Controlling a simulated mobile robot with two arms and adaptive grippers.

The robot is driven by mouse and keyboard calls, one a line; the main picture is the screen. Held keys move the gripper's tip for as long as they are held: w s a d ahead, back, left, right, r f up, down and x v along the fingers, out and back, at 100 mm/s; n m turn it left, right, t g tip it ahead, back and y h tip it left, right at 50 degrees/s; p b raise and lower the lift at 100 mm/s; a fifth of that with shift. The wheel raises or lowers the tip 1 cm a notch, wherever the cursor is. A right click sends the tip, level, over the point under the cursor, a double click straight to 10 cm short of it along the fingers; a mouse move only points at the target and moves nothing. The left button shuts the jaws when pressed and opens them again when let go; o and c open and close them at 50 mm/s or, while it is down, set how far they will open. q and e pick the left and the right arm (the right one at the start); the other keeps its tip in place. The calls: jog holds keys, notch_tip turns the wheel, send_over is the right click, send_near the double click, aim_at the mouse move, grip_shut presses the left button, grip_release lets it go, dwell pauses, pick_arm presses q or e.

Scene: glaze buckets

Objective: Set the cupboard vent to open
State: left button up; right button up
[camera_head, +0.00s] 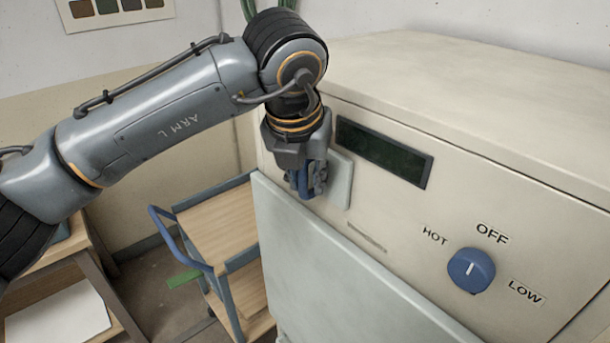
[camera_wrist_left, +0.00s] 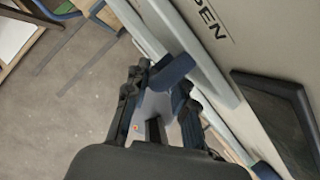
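The cupboard (camera_head: 400,215) is a cream cabinet with a pale door below its front panel. The vent's blue handle (camera_wrist_left: 172,72) sits at a pale plate (camera_head: 340,178) on the panel's left part. My left gripper (camera_head: 305,183) is at this handle, pointing down. In the left wrist view, its dark fingers (camera_wrist_left: 160,92) stand on both sides of the blue handle and seem to touch it. A label (camera_wrist_left: 212,20) beside it shows only its last letters, which look like "PEN". The gripper hides most of the handle in the head view. My right gripper is not in view.
A blue dial (camera_head: 470,270) with HOT, OFF and LOW labels is on the right of the panel; its white mark points up towards OFF. A dark display (camera_head: 384,150) is right of my gripper. A wooden trolley (camera_head: 218,218) with a blue handle stands left of the cupboard.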

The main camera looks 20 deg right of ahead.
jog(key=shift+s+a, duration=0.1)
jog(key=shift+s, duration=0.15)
pick_arm(q)
jog(key=v, duration=1.2)
